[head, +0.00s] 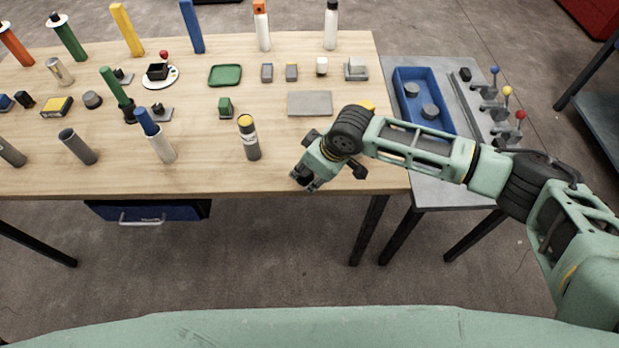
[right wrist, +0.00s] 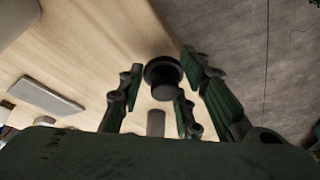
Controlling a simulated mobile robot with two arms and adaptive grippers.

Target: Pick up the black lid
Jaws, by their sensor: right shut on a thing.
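The black lid (right wrist: 162,78) is a dark round piece with a smaller round part, seen in the right wrist view between the fingers of my right gripper (right wrist: 168,100). The gripper is shut on it. In the head view my right gripper (head: 306,180) points down at the front right edge of the wooden table (head: 220,183). I cannot make out the lid clearly there among the dark fingers. My left gripper is out of view.
A grey cylinder with a yellow-banded top (head: 249,138) stands left of the gripper. A flat grey plate (head: 310,103) lies behind it. Several bottles and blocks fill the table's left and back. A side table with a blue tray (head: 447,128) and levers (head: 507,93) stands right.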

